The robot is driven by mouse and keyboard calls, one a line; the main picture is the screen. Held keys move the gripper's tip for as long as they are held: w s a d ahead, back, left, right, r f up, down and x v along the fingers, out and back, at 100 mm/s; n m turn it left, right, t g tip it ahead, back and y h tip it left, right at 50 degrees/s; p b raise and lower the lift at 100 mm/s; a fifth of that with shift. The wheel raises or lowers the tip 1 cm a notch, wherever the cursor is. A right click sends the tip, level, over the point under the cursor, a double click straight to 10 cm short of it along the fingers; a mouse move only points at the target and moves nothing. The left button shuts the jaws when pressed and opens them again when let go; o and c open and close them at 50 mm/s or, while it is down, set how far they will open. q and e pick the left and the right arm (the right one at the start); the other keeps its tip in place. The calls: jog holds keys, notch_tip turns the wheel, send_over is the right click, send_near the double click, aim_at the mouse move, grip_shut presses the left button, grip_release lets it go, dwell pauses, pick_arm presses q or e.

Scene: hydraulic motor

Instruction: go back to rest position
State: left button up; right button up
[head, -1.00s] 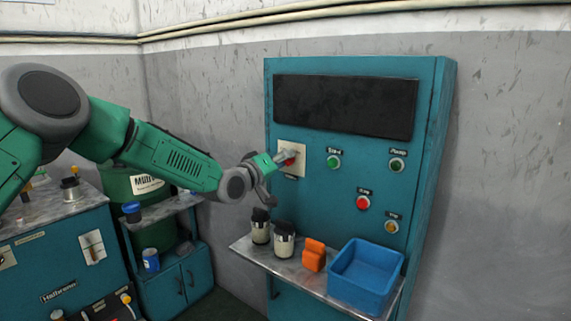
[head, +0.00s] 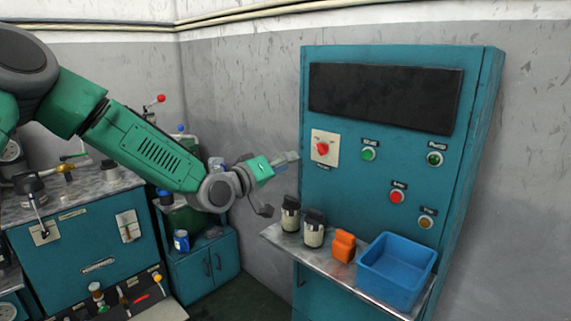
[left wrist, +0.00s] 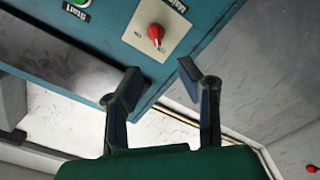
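My left gripper (head: 278,184) is left of the teal control panel (head: 388,145), apart from it, with its fingers spread and nothing between them. In the left wrist view the two dark fingers (left wrist: 160,82) stand apart with bare space between. The red rotary switch (head: 322,148) on its cream plate is on the panel, to the right of the gripper; it also shows in the left wrist view (left wrist: 156,33), beyond the fingertips. My right gripper is not in view.
A metal shelf (head: 276,235) below the panel holds two dark-capped containers (head: 313,232), an orange block (head: 343,246) and a blue bin (head: 397,268). A teal workbench (head: 75,250) with fittings stands at the left. The grey wall above my gripper is clear.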

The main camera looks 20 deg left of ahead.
pick_arm(q)
jog(key=shift+s, duration=0.15)
dwell(0.3)
jog(key=s+d+f+m+g+y+b, duration=0.1)
jog(key=s+d+f+g, duration=0.15)
jog(key=s+f, duration=0.6)
jog(key=s+d+f+m+g+b, duration=0.1)
jog(key=s+f+g+b, duration=0.2)
jog(key=f, duration=1.1)
jog(key=s+d+f+m+g+y, duration=0.1)
jog(key=s+d+f+g, duration=0.15)
jog(key=s+f, duration=0.65)
jog(key=s+a+f+m+g+y+b, duration=0.1)
jog(key=s+a+f+g, duration=0.1)
jog(key=s+f, duration=0.3)
jog(key=s+a+f+m+g+y+b, duration=0.1)
jog(key=s+f, duration=0.4)
jog(key=s, duration=0.7)
jog(key=s+a+f+m+g+y+b, duration=0.1)
jog(key=s+a+f+g+y, duration=0.1)
jog(key=s+f+g, duration=0.3)
jog(key=s+a, duration=0.1)
jog(key=s, duration=0.2)
jog(key=shift+s+a+f, duration=0.3)
jog(key=shift+a+f, duration=0.05)
jog(key=shift+f, duration=0.05)
